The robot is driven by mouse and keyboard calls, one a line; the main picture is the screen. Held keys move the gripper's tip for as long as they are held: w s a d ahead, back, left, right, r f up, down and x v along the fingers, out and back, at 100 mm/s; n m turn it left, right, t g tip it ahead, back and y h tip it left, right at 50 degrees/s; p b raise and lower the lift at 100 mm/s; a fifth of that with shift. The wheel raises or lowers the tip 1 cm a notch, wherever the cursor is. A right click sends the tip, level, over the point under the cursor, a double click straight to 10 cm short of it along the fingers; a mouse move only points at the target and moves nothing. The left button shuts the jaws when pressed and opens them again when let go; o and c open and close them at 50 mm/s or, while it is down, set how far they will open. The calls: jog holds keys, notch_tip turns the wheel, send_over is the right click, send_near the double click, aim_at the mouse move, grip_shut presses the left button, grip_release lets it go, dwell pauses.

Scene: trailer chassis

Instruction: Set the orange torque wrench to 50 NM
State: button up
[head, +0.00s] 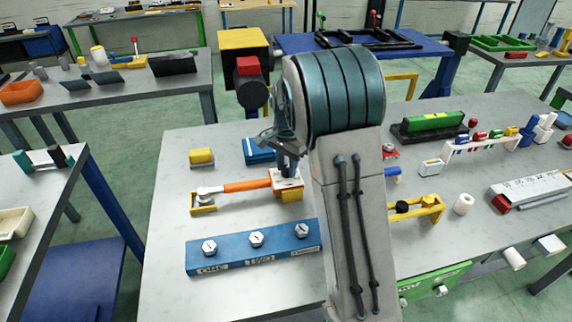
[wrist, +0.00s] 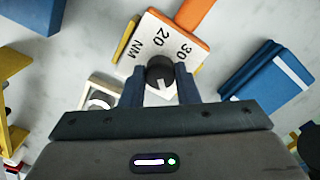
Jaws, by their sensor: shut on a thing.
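The orange torque wrench (head: 247,186) lies across the table in the head view, its head in a yellow holder at left. Its white dial block (head: 290,191) is at the right end, under my gripper (head: 288,172). In the wrist view, the dial block (wrist: 148,50) shows "20", "30" and "NM"; other marks are hidden. My gripper (wrist: 160,78) is shut on the dark dial knob (wrist: 160,70), one finger on each side. A white mark on the knob points toward the bottom of the picture. I cannot read the setting.
My arm hides the table's middle. More yellow and white fixtures stand at right.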

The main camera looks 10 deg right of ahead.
aim_at(287, 167)
jog(key=shift+m, duration=1.5)
jog(key=o, duration=1)
notch_tip(287, 167, up, 14)
jog(key=shift+f, duration=0.1)
